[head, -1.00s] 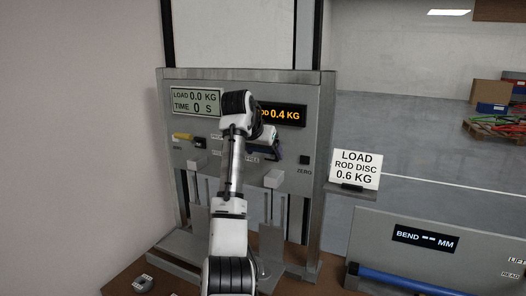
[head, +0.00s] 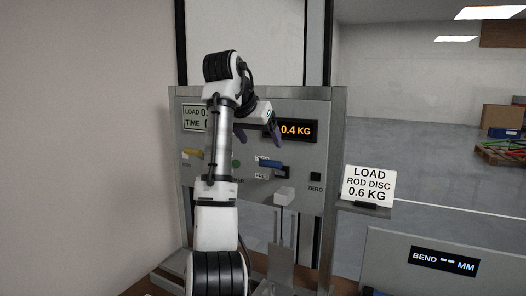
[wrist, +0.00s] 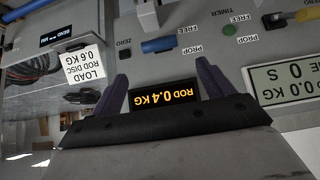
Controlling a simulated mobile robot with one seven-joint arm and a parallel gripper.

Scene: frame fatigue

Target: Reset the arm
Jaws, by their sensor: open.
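My arm rises in front of a grey test panel (head: 330,150), its elbow up. My gripper (head: 259,137) hangs before the panel, close to the orange "ROD 0.4 KG" display (head: 297,130). In the wrist view, my gripper (wrist: 162,75) is open, its two dark purple fingers wide apart with nothing between them. The orange display (wrist: 166,94) shows upside down beyond them. A blue lever (wrist: 158,45) is past the fingertips, apart from them; it also shows in the head view (head: 270,163) below the gripper. My arm partly hides the load and time display (head: 195,118).
A yellow lever (head: 193,153), green button (head: 236,163) and black ZERO button (head: 315,177) sit on the panel. A "LOAD ROD DISC 0.6 KG" card (head: 367,186) stands to the right. A "BEND" box (head: 400,250) is at the lower right. A wall (head: 80,130) is at left.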

